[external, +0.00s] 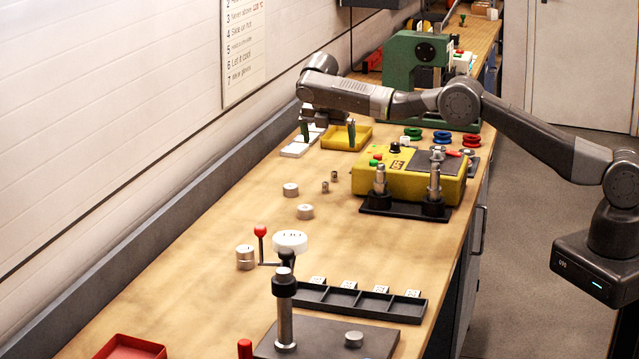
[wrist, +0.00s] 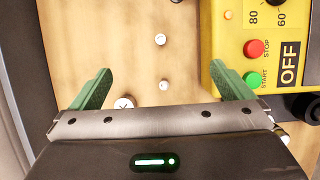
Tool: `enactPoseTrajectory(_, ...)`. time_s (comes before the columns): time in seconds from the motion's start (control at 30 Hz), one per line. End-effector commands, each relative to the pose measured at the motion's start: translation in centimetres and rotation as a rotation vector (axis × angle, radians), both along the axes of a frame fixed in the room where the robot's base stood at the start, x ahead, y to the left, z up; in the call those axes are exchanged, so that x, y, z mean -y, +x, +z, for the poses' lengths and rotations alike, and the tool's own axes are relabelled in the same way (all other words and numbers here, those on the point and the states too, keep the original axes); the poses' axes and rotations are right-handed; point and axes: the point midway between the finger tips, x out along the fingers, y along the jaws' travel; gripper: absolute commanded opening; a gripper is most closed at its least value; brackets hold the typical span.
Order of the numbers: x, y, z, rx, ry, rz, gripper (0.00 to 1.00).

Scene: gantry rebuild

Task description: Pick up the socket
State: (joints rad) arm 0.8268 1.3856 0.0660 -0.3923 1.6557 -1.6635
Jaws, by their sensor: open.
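Two small metal cylinders (external: 325,187) stand close together on the bench, left of the yellow control box; one of these may be the socket, but I cannot tell which. In the wrist view, two small pale round tops show, one farther up (wrist: 160,39) and one lower (wrist: 164,86). The lower one appears between my green fingers. My gripper (external: 328,145) is open and empty, well above the bench; it also shows in the wrist view (wrist: 160,70). A larger metal disc (wrist: 124,103) is partly hidden by my gripper body.
The yellow control box (external: 408,180) stands close on the right, with two metal posts before it. Larger metal cylinders (external: 290,189) (external: 305,211) stand nearby. The bench left of the box is mostly clear.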

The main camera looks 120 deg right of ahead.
Motion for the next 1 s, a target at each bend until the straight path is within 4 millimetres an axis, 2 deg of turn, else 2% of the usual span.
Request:
enactPoseTrajectory(0.27, 0.0, 0.0, 0.0, 0.0, 0.0, 0.0, 1.0)
enactPoseTrajectory(0.5, 0.0, 0.0, 0.0, 0.0, 0.0, 0.0, 0.55)
enactPoseTrajectory(0.6, 0.0, 0.0, 0.0, 0.001, -0.001, 0.0, 0.4)
enactPoseTrajectory(0.87, -0.2, 0.3, 0.0, 0.0, 0.0, 0.007, 0.4)
enactPoseTrajectory(0.93, -1.1, 1.5, 0.0, 0.0, 0.001, 0.038, 0.4)
enactPoseTrajectory(1.0, -2.9, 3.9, 0.0, 0.001, 0.001, 0.101, 0.4)
